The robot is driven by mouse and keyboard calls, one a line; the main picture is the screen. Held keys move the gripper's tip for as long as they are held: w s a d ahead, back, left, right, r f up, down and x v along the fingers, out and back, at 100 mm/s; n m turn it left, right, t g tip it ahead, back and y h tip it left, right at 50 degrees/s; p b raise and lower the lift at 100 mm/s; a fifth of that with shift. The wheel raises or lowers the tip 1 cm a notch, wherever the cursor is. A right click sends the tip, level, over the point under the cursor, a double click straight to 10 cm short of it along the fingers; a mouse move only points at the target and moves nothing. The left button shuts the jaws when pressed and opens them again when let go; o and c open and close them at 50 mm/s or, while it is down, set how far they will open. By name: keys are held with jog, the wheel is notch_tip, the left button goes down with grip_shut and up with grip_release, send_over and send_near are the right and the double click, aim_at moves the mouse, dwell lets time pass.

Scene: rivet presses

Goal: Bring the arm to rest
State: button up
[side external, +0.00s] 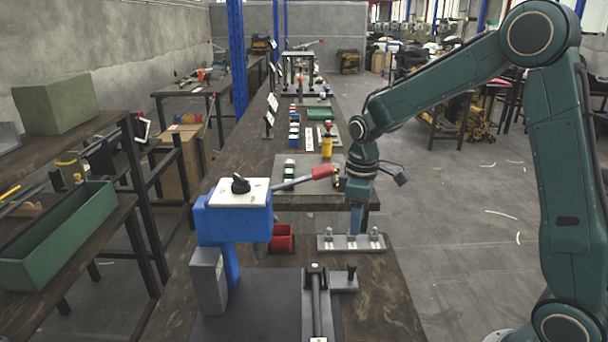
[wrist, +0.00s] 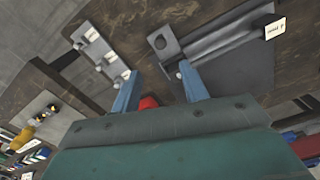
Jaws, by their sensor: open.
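My gripper (side external: 356,222) hangs with its fingers pointing down, over or just behind the grey plate with small metal pegs (side external: 326,245). In the wrist view its two blue fingers (wrist: 158,88) stand well apart, with nothing visibly held between them. A bit of red (wrist: 148,103) shows beyond the palm edge; I cannot tell what it belongs to. The blue press (side external: 238,220) with a white top stands to the left of my gripper. Its red-tipped lever (side external: 320,172) reaches toward my wrist; I cannot tell whether they touch.
A red bin (side external: 282,238) sits beside the press. A dark clamp fixture (side external: 315,290) lies at the near bench end. Farther along the bench are a yellow bottle (side external: 326,147) and a green tray (side external: 318,113). A shelf with a green bin (side external: 60,240) stands at left.

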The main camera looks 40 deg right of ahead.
jog(key=shift+r, duration=0.6)
jog(key=s+a+r+m+t, duration=0.2)
jog(key=s+r, duration=0.4)
jog(key=s, duration=0.5)
jog(key=s+a+r+m+t, duration=0.3)
jog(key=s+r, duration=0.2)
jog(key=s, duration=0.6)
jog(key=shift+r+t, duration=0.3)
jog(key=shift+r, duration=0.1)
jog(key=shift+a, duration=0.1)
dwell(0.9)
